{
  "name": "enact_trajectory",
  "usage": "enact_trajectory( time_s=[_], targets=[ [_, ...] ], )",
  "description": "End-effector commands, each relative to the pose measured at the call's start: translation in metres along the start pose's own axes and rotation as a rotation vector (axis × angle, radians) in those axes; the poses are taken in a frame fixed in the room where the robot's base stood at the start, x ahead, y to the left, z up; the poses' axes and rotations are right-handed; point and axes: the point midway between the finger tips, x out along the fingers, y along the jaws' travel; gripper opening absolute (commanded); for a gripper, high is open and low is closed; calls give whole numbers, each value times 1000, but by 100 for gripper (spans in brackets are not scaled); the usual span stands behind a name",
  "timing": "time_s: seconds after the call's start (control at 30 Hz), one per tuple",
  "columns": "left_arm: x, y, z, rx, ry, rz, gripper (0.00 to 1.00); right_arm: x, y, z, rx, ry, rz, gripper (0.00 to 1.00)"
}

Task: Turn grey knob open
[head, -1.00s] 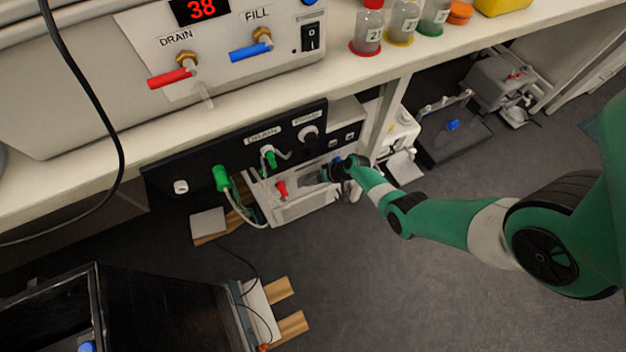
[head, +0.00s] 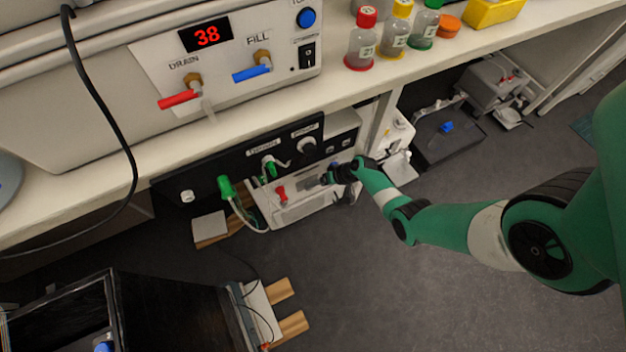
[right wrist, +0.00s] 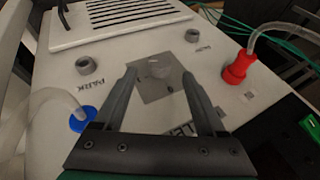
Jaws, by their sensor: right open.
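A pale grey round knob (right wrist: 158,67) sits on a square grey plate (right wrist: 150,90) on top of a white unit, in the right wrist view. My right gripper (right wrist: 159,76) is open, with one finger on each side of the knob. I cannot tell whether the fingers touch it. In the head view my right gripper (head: 328,179) is at the white unit (head: 300,208) under the bench, and it hides part of the panel there. My left gripper is not in view.
Near the knob are a red connector (right wrist: 238,68) with a hose, a blue fitting (right wrist: 83,119) with a clear tube, and two grey round ports (right wrist: 85,65). The bench edge (head: 300,110) overhangs the unit. Open floor (head: 370,290) lies in front.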

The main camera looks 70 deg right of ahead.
Motion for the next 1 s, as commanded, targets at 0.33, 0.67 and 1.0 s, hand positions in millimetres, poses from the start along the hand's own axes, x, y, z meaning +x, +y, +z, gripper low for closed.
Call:
enact_trajectory(
  time_s=[0.33,0.67,1.0],
  targets=[
    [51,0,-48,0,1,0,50,-68,-3,-2,3,-1,1,73],
    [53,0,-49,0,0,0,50,-71,0,0,0,-1,0,73],
    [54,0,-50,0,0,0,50,-77,32,-2,167,2,173,73]
  ],
)
